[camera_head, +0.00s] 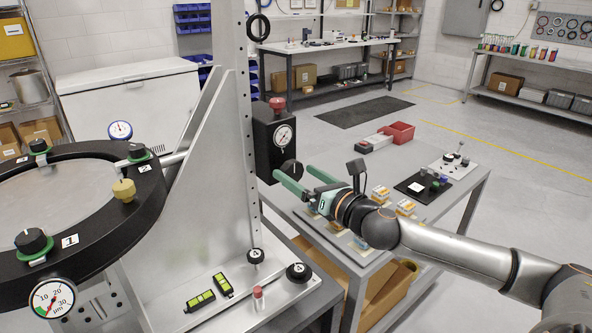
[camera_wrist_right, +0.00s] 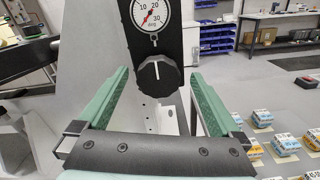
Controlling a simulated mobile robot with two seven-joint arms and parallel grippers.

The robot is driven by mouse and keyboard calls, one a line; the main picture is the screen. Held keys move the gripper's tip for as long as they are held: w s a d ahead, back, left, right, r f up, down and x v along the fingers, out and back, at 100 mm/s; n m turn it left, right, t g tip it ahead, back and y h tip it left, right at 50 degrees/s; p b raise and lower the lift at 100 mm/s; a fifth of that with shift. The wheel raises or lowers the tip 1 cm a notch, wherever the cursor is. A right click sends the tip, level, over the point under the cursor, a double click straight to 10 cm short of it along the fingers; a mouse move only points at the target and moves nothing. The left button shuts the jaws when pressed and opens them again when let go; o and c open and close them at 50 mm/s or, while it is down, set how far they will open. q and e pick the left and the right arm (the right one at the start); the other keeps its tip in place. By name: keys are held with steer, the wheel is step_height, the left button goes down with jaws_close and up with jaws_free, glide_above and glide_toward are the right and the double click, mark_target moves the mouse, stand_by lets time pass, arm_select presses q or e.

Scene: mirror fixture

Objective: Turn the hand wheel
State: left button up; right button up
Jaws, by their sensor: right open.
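A black hand wheel (camera_head: 291,169), a lobed knob with a white pointer line, sits on the front of a black box (camera_head: 262,140) below a white dial. In the right wrist view the hand wheel (camera_wrist_right: 158,77) is straight ahead under the dial gauge (camera_wrist_right: 150,12). My right gripper (camera_head: 293,173) is open, its green fingers pointing at the hand wheel. In the wrist view the right gripper (camera_wrist_right: 160,80) shows one finger on each side of the wheel; I cannot tell whether the tips reach around it. Nothing is between the fingers nearer the palm. My left gripper is out of view.
A tall grey upright plate (camera_head: 225,160) stands left of the box. A large black ring fixture (camera_head: 150,205) with clamps and gauges fills the left. Black knobs (camera_head: 298,271) and green levels (camera_head: 201,300) sit on the base plate. A grey cart (camera_head: 455,205) with small boxes stands under my right arm.

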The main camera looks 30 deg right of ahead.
steer(key=shift+w+a, duration=0.15)
steer(key=shift+w, duration=0.6)
steer(key=c, duration=1.4)
